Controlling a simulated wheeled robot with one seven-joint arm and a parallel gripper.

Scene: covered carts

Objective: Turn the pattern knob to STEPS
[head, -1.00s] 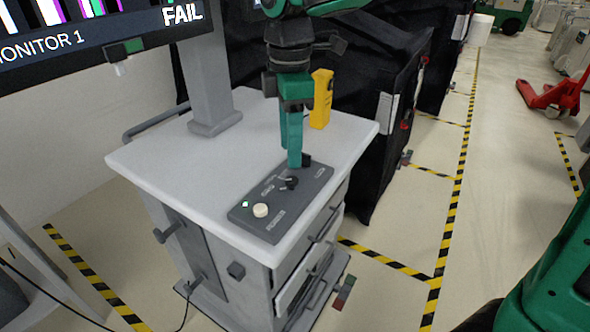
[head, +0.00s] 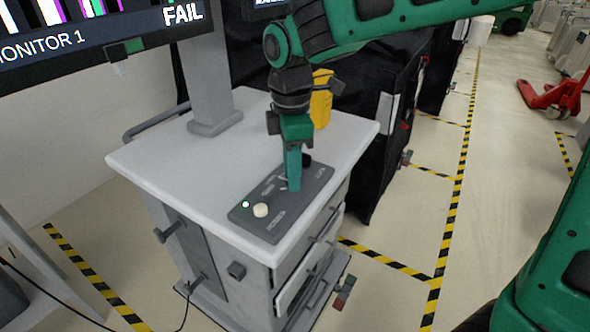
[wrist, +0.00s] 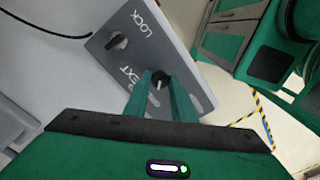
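The dark control panel (head: 243,218) lies on the cart's light grey top. A black knob with a pale pointer line (wrist: 160,77) sits in its middle, presumably the pattern knob; its surrounding labels are partly hidden, and STEPS is not legible. My gripper (head: 293,188) points down at this knob and hides most of it in the head view. In the wrist view my gripper's green fingers (wrist: 158,88) stand on either side of the knob, very close. I cannot tell whether they press on it. The monitor (head: 100,30) shows coloured vertical bars and FAIL.
A second black knob (wrist: 116,41) by the word LOCK is close to my fingers; it also shows in the head view (head: 307,160). A yellow object (head: 321,100) stands behind my gripper.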

